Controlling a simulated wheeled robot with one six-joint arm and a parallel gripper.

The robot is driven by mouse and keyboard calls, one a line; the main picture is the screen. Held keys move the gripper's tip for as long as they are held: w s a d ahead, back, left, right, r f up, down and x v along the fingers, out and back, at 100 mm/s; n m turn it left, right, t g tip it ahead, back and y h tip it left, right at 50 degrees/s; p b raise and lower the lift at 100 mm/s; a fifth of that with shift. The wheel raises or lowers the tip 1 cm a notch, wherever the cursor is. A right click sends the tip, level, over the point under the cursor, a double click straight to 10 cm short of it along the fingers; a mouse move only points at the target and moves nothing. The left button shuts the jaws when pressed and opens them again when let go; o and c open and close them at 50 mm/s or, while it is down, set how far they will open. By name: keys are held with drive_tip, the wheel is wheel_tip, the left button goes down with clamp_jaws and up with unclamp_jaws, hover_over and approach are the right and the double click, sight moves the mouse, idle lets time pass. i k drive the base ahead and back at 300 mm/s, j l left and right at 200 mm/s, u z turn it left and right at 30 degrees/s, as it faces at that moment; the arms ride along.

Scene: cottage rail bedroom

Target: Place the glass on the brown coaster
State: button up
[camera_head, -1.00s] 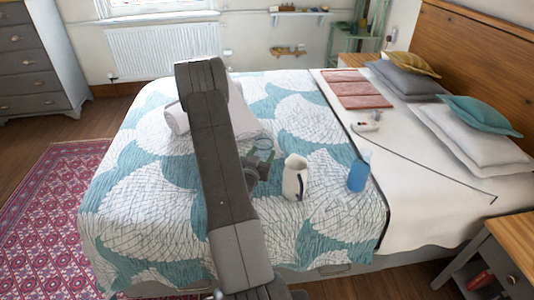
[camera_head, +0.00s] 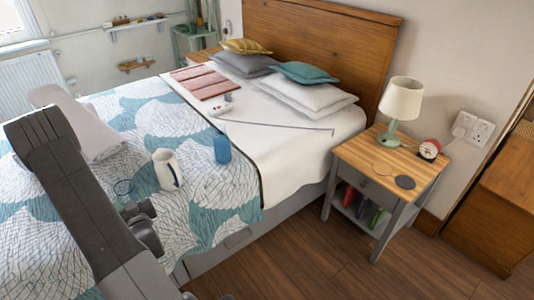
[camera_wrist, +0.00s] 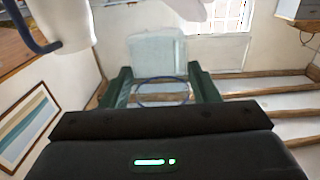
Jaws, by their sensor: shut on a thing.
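My gripper (camera_wrist: 160,92) is shut on the clear glass (camera_wrist: 157,50), whose blue rim shows between the green fingers in the wrist view. In the head view the glass (camera_head: 123,187) is a faint see-through shape with a blue ring, in front of my gripper (camera_head: 130,202) and over the bed. My arm partly hides the gripper there. A flat, round brown coaster (camera_head: 382,168) lies on the bedside table (camera_head: 427,170), hard to tell from the wood. A dark grey coaster (camera_head: 405,182) lies close to its right. The glass is well left of both.
A lamp (camera_head: 401,100) and red clock (camera_head: 429,149) stand behind the coasters. Floor (camera_head: 290,260) before the table is clear.

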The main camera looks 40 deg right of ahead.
sight(383, 169)
drive_tip(key=k+l+z, duration=0.1)
drive_tip(key=z, duration=0.95)
drive_tip(key=i+l, duration=0.2)
drive_tip(key=l, duration=0.2)
drive_tip(key=i+l, duration=0.15)
drive_tip(key=l, duration=0.25)
drive_tip(key=i+l, duration=0.2)
drive_tip(key=l, duration=0.2)
drive_tip(key=i+l+z, duration=0.1)
drive_tip(key=l, duration=0.3)
drive_tip(key=i+l, duration=0.45)
drive_tip(key=l, duration=0.3)
